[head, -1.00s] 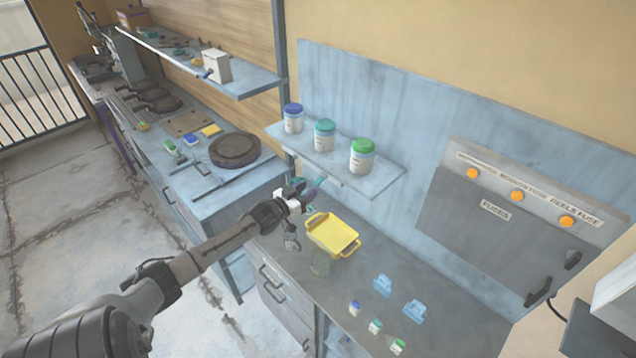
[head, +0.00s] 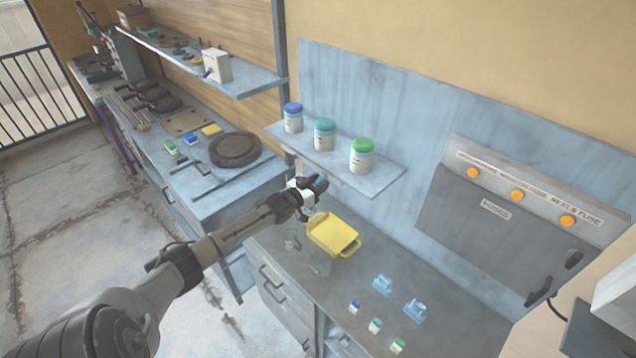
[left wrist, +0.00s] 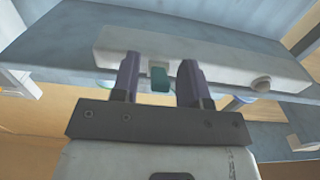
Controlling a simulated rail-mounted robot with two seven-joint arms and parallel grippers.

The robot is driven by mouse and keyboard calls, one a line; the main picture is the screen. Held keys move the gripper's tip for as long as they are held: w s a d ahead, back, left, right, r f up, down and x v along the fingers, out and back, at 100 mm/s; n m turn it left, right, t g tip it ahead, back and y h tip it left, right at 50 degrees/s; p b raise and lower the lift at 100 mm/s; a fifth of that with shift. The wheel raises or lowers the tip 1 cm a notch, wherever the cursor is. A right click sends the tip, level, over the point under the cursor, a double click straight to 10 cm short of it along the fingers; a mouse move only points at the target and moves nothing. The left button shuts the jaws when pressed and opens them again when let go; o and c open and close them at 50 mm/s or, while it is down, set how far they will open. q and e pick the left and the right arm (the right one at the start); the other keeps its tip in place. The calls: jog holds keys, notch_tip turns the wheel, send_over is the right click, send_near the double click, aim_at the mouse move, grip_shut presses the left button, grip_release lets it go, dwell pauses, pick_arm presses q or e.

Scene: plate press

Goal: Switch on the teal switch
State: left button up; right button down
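The teal switch (left wrist: 160,78) sits on a pale bar (left wrist: 220,68) fixed at the shelf, in the left wrist view. A bit of teal shows at my gripper in the head view, mostly hidden by the fingers. My left gripper (left wrist: 160,82) is open, with one purple finger on each side of the switch and a gap on both sides. In the head view, my left gripper (head: 314,188) is just below the front of the small wall shelf (head: 368,180). My right gripper is not in view.
Jars with blue (head: 293,118), teal (head: 324,134) and green (head: 362,154) lids stand on the shelf. A yellow tray (head: 333,236) lies on the counter below the gripper. A grey fuse box (head: 500,230) with orange lights is at right. A round knob (left wrist: 261,84) is on the bar's right.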

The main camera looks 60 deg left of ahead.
pick_arm(q)
grip_shut()
jog(key=shift+r+p, duration=0.25)
jog(key=shift+p, duration=0.4)
jog(key=g+p, duration=0.1)
jog(key=p, duration=0.1)
jog(key=r+g+p, duration=0.1)
jog(key=g+p, duration=0.1)
jog(key=shift+s+r+h, duration=0.1)
jog(key=shift+s+h, duration=0.05)
jog(key=shift+h, duration=0.25)
jog(key=shift+g+p, duration=0.5)
jog(key=shift+p, duration=0.1)
jog(key=shift+r+g+p, duration=0.15)
jog(key=shift+g+p, duration=0.2)
jog(key=shift+g, duration=0.45)
jog(key=shift+r+g+h, duration=0.15)
jog(key=shift+g+h, duration=0.15)
jog(key=shift+g, duration=0.65)
jog(key=shift+r+g+h, duration=0.1)
jog(key=shift+g+h, duration=0.2)
jog(key=shift+g, duration=0.95)
